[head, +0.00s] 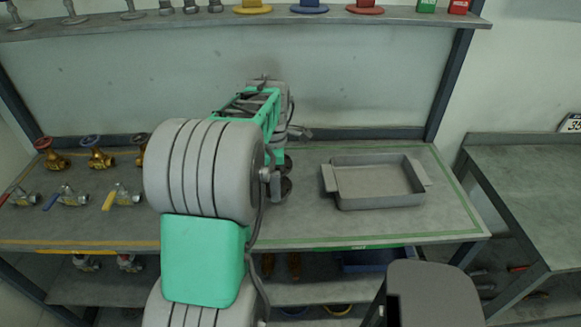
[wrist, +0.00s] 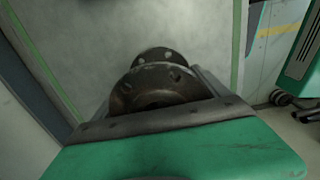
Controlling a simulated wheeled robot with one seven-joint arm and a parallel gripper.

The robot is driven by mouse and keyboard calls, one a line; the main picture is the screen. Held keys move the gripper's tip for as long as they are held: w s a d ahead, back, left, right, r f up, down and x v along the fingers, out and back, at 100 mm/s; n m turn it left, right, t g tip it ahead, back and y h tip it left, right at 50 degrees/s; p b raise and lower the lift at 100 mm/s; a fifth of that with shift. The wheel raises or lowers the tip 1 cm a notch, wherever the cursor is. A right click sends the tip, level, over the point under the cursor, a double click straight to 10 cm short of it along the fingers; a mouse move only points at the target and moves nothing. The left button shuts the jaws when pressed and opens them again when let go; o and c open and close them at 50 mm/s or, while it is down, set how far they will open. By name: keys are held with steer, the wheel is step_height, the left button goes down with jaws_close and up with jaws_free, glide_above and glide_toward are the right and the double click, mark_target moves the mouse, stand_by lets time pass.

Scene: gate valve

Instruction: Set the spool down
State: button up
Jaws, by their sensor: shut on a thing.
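The spool (wrist: 155,88) is a dark, worn metal pipe piece with round bolted flanges, seen in the middle of the wrist view. My gripper (wrist: 165,120) is shut on it, with the green hand and a dark metal bar in front of its lower part. In the head view the spool's dark flanges (head: 285,187) show just right of my arm, over the workbench (head: 310,222), left of the grey tray. My arm hides much of the gripper there. I cannot tell whether the spool touches the bench top.
The empty grey tray (head: 378,182) with side handles sits on the right half of the bench. Several valves (head: 95,155) stand on the left. A shelf (head: 330,17) with flanged parts runs above. Bare bench lies around the tray.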

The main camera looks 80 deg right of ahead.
steer(key=shift+w+f, duration=0.15)
steer(key=shift+w, duration=0.1)
steer(key=shift+w+f, duration=0.15)
steer(key=shift+f, duration=0.75)
steer(key=shift+w+f, duration=0.1)
steer(key=shift+f, duration=0.8)
steer(key=shift+f, duration=0.1)
steer(key=o, duration=1.9)
steer(key=shift+f, duration=0.15)
steer(key=shift+o, duration=0.2)
